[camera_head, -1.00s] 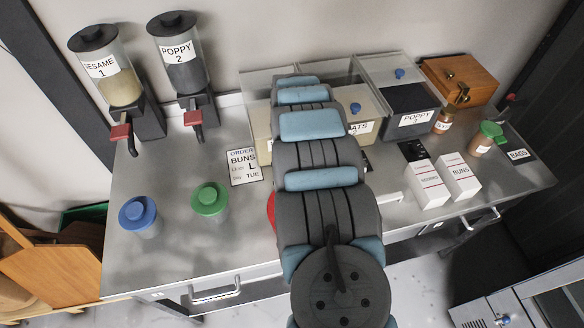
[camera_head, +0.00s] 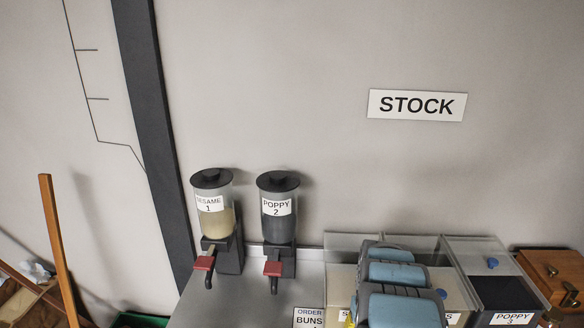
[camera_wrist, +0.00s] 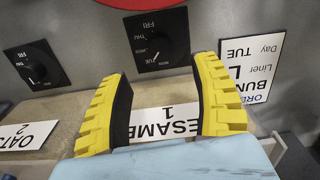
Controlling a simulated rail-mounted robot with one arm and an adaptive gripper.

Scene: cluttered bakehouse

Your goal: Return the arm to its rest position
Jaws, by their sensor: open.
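My arm (camera_head: 398,290) shows at the bottom edge of the head view, in front of the clear-lidded bins. Its gripper end is mostly hidden or cut off there. In the wrist view my gripper (camera_wrist: 158,72) has its two yellow fingers spread apart with nothing between them. Behind and between the fingers is a bin with a white SESAME 1 label (camera_wrist: 165,122), seen upside down. I cannot tell how far the fingers are from it.
Sesame (camera_head: 213,218) and poppy (camera_head: 278,215) dispensers stand left of my arm. A poppy bin (camera_head: 500,290) and a wooden box (camera_head: 556,272) stand right. Dials (camera_wrist: 160,45) and an order card (camera_wrist: 248,68) are close to the fingers. The wall below the STOCK sign (camera_head: 416,105) is clear.

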